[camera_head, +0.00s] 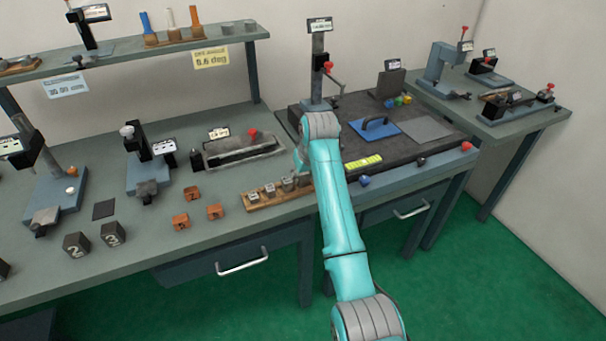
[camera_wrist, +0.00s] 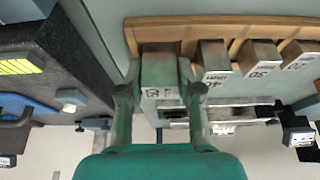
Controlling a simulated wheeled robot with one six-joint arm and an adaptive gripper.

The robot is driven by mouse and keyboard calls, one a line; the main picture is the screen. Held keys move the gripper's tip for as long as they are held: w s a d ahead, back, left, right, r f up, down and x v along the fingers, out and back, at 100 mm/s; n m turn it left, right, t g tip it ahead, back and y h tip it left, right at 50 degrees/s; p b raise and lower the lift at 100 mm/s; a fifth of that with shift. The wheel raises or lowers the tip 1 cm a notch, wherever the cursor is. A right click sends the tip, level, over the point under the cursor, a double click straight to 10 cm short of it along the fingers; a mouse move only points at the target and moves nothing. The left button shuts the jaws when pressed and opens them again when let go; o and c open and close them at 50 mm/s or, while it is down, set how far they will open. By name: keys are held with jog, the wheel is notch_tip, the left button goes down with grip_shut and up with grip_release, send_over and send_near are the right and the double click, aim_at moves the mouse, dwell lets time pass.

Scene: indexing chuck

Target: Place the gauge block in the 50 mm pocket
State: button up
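A gauge block (camera_wrist: 162,78) with a numbered face sits between the two fingers of my gripper (camera_wrist: 161,72) in the wrist view. The fingers lie against its sides with no clear gap. The block is at the end of a wooden rack (camera_wrist: 225,22), which also shows in the head view (camera_head: 262,205). Its numbered face reaches nearer the camera than its neighbours'. I cannot tell how deep it sits in its pocket. Other gauge blocks (camera_wrist: 212,60) stand in a row beside it. In the head view my arm hides the gripper.
A dark granite plate (camera_head: 350,140) with a blue-handled tool (camera_head: 376,125) and a yellow level (camera_head: 363,162) lies right of the rack. Orange blocks (camera_head: 181,222) are to the left. A grey fixture with a red knob (camera_head: 243,150) stands behind the rack.

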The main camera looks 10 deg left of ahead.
dwell(0.3)
jog(key=v, duration=1.2)
jog(key=shift+r, duration=0.2)
